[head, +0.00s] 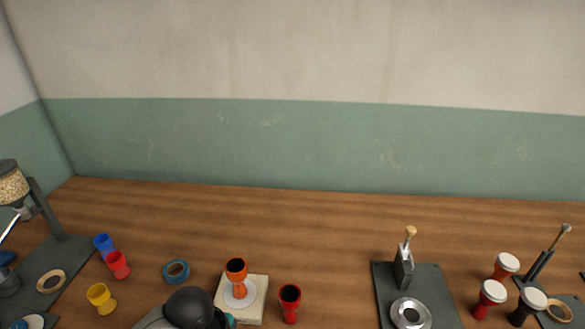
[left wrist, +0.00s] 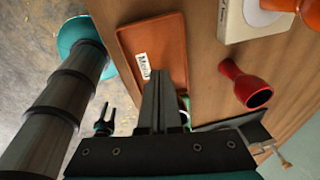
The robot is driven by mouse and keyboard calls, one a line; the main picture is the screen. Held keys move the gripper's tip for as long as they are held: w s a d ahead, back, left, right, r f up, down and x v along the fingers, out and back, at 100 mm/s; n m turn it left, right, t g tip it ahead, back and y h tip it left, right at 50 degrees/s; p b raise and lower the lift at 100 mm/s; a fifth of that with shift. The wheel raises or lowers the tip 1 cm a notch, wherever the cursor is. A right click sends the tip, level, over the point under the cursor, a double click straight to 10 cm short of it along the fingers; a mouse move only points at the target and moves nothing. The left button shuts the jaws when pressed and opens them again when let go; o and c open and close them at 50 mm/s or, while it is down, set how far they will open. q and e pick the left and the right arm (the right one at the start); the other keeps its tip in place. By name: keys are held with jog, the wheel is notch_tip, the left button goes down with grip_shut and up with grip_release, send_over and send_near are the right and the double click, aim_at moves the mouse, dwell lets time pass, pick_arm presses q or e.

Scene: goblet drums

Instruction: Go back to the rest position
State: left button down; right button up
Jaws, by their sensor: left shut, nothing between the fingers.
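My left gripper (left wrist: 161,78) is shut and empty in the left wrist view, its fingers together above the table in front of a brown tray (left wrist: 178,35). In the head view only the dark rounded part of my left arm shows at the bottom edge; its fingers are hidden. A small dark two-pronged shape in the left wrist view looks like my right gripper (left wrist: 106,116), prongs apart, beside the table's near edge. It holds nothing that I can see.
A red goblet body (head: 290,302) stands right of an orange one (head: 236,268) on a pale square base (head: 256,307). Blue tape (head: 176,271) and several coloured cups lie left. A dark press plate (head: 440,287) and white-topped drums (head: 492,292) stand right. The table's back strip is clear.

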pick_arm(q)
jog(key=s+d+r+n+t, duration=0.25)
jog(key=s+n, duration=0.25)
jog(key=n, duration=0.4)
jog(key=s+a+r+n+y, duration=0.2)
jog(key=s+a+r+n, duration=0.1)
jog(key=s+a+n, duration=0.5)
notch_tip(320, 180, down, 26)
jog(key=n+g+b, duration=0.1)
jog(key=b, duration=0.4)
jog(key=s+a+f+g+b, duration=0.1)
jog(key=s+f+b, duration=0.3)
jog(key=s+f, duration=1.2)
notch_tip(320, 180, down, 4)
jog(key=shift+a+r+g, duration=0.25)
jog(key=shift+a+g, duration=0.1)
jog(key=shift+a, duration=0.2)
